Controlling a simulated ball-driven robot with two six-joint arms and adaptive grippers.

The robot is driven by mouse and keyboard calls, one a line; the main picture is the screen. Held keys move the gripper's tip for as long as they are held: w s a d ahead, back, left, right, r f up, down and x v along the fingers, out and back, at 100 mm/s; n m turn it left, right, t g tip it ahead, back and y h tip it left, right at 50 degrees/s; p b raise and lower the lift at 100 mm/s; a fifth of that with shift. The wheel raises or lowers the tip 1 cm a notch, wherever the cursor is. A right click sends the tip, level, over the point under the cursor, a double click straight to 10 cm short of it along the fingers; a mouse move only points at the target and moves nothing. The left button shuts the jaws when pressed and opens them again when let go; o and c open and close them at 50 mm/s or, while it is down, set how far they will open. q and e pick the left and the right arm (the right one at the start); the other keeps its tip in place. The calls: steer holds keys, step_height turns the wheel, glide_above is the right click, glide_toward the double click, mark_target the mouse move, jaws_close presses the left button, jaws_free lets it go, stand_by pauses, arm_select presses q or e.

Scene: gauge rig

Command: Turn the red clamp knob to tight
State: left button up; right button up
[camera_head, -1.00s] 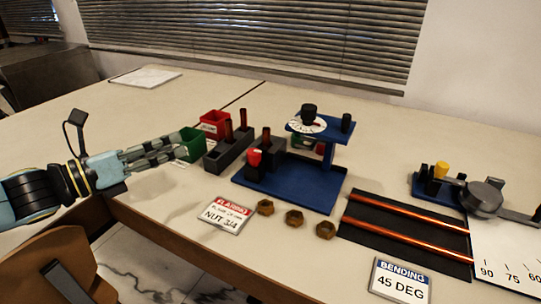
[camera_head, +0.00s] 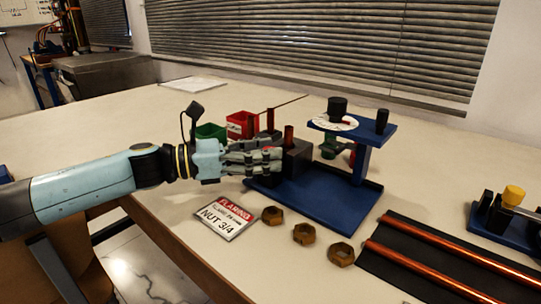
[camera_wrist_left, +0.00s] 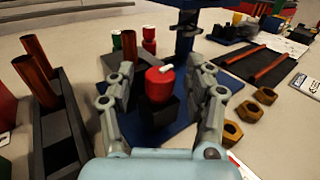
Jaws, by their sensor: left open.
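The red clamp knob (camera_wrist_left: 159,86) shows in the left wrist view, with a white mark on its top. It sits on a dark block (camera_wrist_left: 158,112) on the blue flaring rig (camera_head: 318,200). My left gripper (camera_head: 272,160) is open, and in the left wrist view its fingers (camera_wrist_left: 163,72) stand on either side of the knob with gaps visible. I cannot tell whether they are at the knob's exact height. In the head view the fingers hide most of the knob. My right gripper is not in view.
A dark rack with copper tubes (camera_wrist_left: 36,54) stands left of the gripper in the wrist view. Brass nuts (camera_head: 304,234) and a "NUT 3/4" card (camera_head: 226,216) lie in front. Green (camera_head: 210,131) and red bins (camera_head: 241,125) stand behind. The rig's upright post (camera_head: 361,162) rises to the right.

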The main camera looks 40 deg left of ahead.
arm_select(q)
steer(key=shift+w+d, duration=0.4)
steer(key=shift+w, duration=0.1)
jaws_close()
